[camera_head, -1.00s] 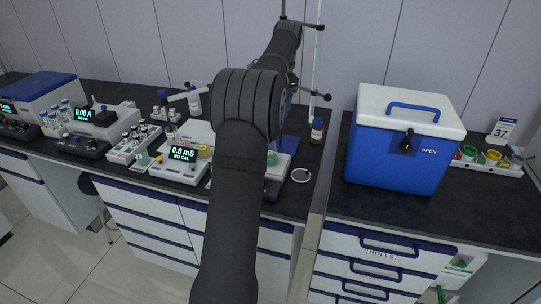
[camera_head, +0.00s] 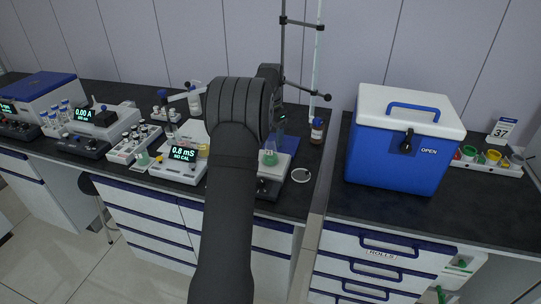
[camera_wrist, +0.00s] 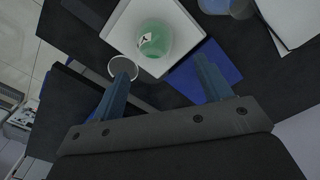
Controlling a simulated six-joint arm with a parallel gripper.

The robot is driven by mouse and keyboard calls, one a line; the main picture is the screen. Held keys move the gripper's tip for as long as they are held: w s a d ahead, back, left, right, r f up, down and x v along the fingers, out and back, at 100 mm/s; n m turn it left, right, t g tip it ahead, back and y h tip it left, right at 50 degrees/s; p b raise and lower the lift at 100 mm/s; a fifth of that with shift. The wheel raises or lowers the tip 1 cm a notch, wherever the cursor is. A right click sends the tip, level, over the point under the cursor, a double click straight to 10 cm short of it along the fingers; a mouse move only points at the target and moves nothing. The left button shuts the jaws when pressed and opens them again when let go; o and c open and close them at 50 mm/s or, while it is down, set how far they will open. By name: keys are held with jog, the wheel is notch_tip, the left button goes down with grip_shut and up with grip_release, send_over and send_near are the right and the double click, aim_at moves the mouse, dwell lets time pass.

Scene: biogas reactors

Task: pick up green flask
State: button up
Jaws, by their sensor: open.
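The green flask (camera_head: 270,156) stands on the white top plate of a bench device (camera_head: 291,146), just right of my arm in the head view. In the wrist view the green flask (camera_wrist: 156,42) is seen from above on the white plate (camera_wrist: 122,26), with a small label on its side. My gripper (camera_wrist: 164,66) is open and empty in the wrist view. Its two fingers are apart and point toward the flask, which appears beyond the fingertips and between them. In the head view my arm largely hides the gripper.
A round dish (camera_head: 301,175) lies in front. The conductivity meter (camera_head: 181,163) is on the left. A blue cooler (camera_head: 400,150) stands at right.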

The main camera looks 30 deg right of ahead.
aim_at(271, 147)
jog(key=f, duration=0.3)
jog(key=s+f, duration=0.1)
jog(key=f, duration=0.1)
jog(key=shift+a, duration=0.25)
jog(key=c, duration=1.1)
